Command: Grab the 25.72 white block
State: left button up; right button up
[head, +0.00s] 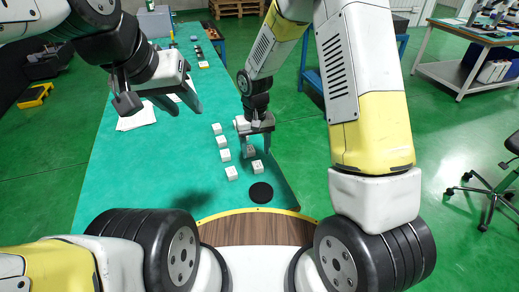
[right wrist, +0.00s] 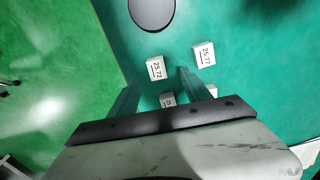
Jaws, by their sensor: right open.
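The white block labelled 25.72 (right wrist: 155,68) lies on the teal mat, label up, in the right wrist view. In the head view it appears to be the block (head: 257,167) just behind the black disc. My right gripper (head: 255,151) is open and points down above the mat. In the right wrist view its fingertips (right wrist: 158,82) lie either side of the line to this block, apart from it. Another white block (right wrist: 168,100) shows between the fingers, partly hidden by the gripper. My left gripper (head: 178,103) is open and empty above the mat's left part.
A block labelled 25.77 (right wrist: 204,54) lies beside the 25.72 block. More white blocks (head: 221,141) form a row to the left. A black disc (head: 261,192) lies close by. White paper (head: 137,119) lies under my left gripper. The table edge is close on the right.

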aim_at(258, 164)
jog(key=f, duration=0.7)
jog(key=shift+w+d+f, duration=0.1)
jog(key=shift+w+d, duration=0.2)
jog(key=shift+c, duration=0.5)
grip_shut()
